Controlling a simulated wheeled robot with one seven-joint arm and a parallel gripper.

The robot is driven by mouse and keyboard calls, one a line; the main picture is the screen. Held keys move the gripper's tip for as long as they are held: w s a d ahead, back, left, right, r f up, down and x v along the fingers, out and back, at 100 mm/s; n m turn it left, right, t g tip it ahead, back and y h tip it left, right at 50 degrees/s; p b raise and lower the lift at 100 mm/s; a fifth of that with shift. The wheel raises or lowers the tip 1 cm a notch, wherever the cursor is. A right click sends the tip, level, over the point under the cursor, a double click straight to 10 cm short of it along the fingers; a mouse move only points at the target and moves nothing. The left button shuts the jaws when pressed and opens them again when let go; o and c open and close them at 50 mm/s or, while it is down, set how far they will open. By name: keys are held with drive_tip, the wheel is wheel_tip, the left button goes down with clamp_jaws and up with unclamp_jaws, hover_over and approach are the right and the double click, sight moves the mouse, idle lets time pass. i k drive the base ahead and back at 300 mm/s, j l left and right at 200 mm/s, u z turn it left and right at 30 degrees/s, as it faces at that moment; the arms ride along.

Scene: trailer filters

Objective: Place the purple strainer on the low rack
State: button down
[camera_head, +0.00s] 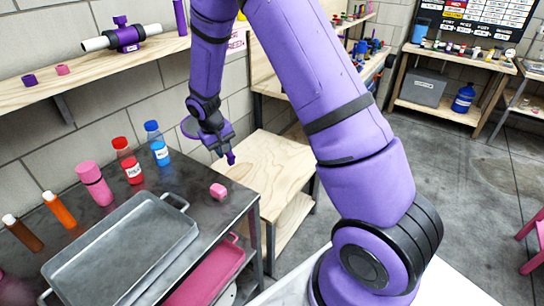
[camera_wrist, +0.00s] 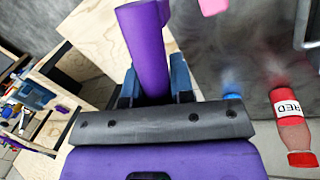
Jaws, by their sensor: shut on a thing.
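My gripper (camera_head: 222,148) is shut on a purple cylinder, which I take to be the purple strainer (camera_head: 230,158). In the wrist view the strainer (camera_wrist: 147,50) sticks out between the two blue-grey fingers of my gripper (camera_wrist: 156,85). In the head view only its small lower tip shows below the fingers. The low wooden rack (camera_head: 265,160) stands against the wall, to the right of the dark metal table. It has a bare light top and a lower shelf. My gripper is above the rack's left edge, beside the table. In the wrist view pale wood (camera_wrist: 95,30) lies beyond the strainer.
A wall shelf (camera_head: 110,70) overhangs at the left. Open floor (camera_head: 460,190) lies at the right.

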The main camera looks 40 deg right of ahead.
sight(277, 165)
drive_tip(key=i+l, duration=0.15)
drive_tip(key=l, duration=0.25)
drive_tip(key=i+l, duration=0.1)
drive_tip(key=l, duration=0.3)
drive_tip(key=i+l, duration=0.15)
drive_tip(key=l, duration=0.3)
drive_tip(key=i+l, duration=0.1)
drive_tip(key=l, duration=0.3)
drive_tip(key=i+l, duration=0.15)
drive_tip(key=l, duration=0.25)
drive_tip(key=i+l, duration=0.15)
drive_tip(key=l, duration=0.25)
